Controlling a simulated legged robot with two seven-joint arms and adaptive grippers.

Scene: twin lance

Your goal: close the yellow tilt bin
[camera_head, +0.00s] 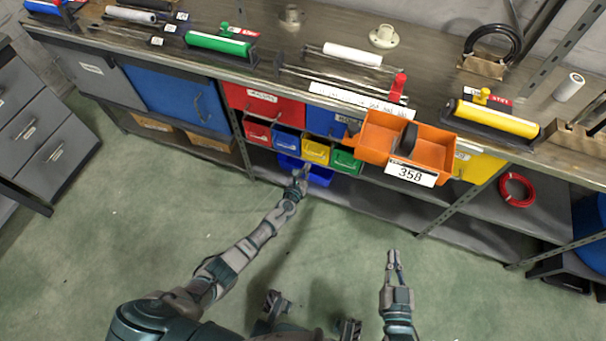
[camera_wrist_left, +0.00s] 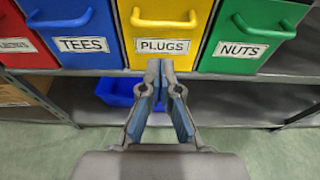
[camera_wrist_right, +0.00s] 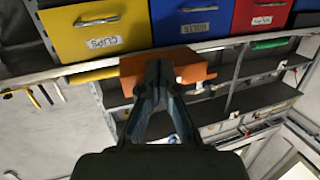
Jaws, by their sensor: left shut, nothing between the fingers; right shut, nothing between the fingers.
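The yellow tilt bin labelled PLUGS (camera_head: 317,150) sits in the row of small bins under the bench, between a blue and a green one. Its front and yellow handle face me in the left wrist view (camera_wrist_left: 168,35); I cannot tell how far it is tilted. My left gripper (camera_head: 300,174) is shut and empty, just below and in front of this bin; its tips (camera_wrist_left: 160,68) overlap the bin's lower edge in the left wrist view. My right gripper (camera_head: 393,254) is shut and empty over the floor, away from the bins; it also shows in the right wrist view (camera_wrist_right: 158,68).
The blue TEES bin (camera_wrist_left: 72,35) and green NUTS bin (camera_wrist_left: 245,38) flank it. A blue container (camera_wrist_left: 118,92) is on the shelf below. An orange tray marked 358 (camera_head: 432,148) juts out at right, before another yellow bin (camera_head: 485,167). The green floor is open.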

